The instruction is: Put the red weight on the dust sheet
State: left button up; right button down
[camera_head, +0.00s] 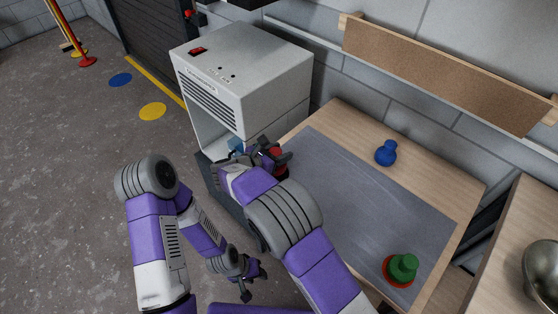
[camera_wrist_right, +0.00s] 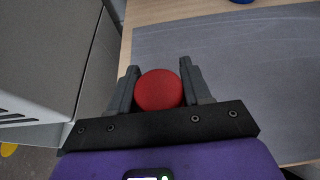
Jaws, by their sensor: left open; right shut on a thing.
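The red weight (camera_head: 277,154) is between the fingers of my right gripper (camera_head: 274,158), near the table's left end beside the white machine. In the right wrist view, the red weight's round top (camera_wrist_right: 159,90) shows between the two dark fingers of the right gripper (camera_wrist_right: 160,88), which are shut on it. The grey dust sheet (camera_head: 365,215) lies flat on the wooden table; it also shows in the wrist view (camera_wrist_right: 240,75). The weight's underside is hidden, so I cannot tell whether it touches anything. My left gripper (camera_head: 250,282) is open and empty, low, left of the table.
A blue weight (camera_head: 386,153) stands near the sheet's back edge. A green weight (camera_head: 403,268) stands on a red disc (camera_head: 388,275) at the sheet's front right. The white machine (camera_head: 245,85) stands close at the left. The sheet's middle is clear. A metal bowl (camera_head: 543,272) is far right.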

jog(key=shift+f+b, duration=0.35)
jog(key=shift+f, duration=1.05)
jog(key=shift+f, duration=0.15)
jog(key=c, duration=0.5)
grip_release()
